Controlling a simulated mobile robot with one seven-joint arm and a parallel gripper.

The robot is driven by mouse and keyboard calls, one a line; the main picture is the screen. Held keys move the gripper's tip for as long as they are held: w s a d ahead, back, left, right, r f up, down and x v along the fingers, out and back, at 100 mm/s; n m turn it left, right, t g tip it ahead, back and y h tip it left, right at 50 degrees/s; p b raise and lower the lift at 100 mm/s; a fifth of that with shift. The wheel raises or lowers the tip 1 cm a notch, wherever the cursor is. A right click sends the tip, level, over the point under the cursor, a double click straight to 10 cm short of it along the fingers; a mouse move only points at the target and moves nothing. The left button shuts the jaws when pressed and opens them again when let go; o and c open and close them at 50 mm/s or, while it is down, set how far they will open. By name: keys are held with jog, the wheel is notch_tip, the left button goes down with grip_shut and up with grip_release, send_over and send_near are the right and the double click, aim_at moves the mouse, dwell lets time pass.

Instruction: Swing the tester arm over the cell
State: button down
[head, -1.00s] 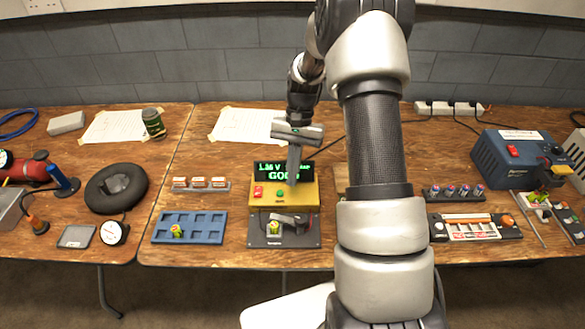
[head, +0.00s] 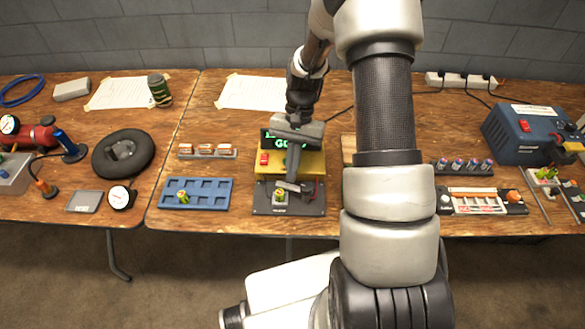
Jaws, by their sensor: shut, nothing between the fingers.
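The tester (head: 312,163) is a yellow box with a red switch and a green-lit display, partly hidden by my gripper. A dark base plate (head: 262,208) lies in front of it. A small green and yellow cell (head: 280,197) stands upright in a holder on that plate. The tester arm (head: 305,189), dark and short, is at the cell's upper right. My gripper (head: 292,180) is shut and empty, pointing down in front of the yellow box, with its tips by the tester arm. I cannot tell whether they touch it.
A blue tray (head: 217,199) with one similar cell stands left of the tester. A rack of orange-white cells (head: 207,151) is behind the tray. To the right are a rack of dark cells (head: 463,166) and a blue power unit (head: 520,135). My arm hides the table right of the tester.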

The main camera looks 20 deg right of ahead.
jog(key=n, duration=0.1)
jog(key=s+a+n+h, duration=0.1)
jog(key=n, duration=0.1)
jog(key=shift+a+g, duration=0.3)
jog(key=shift+w, duration=0.1)
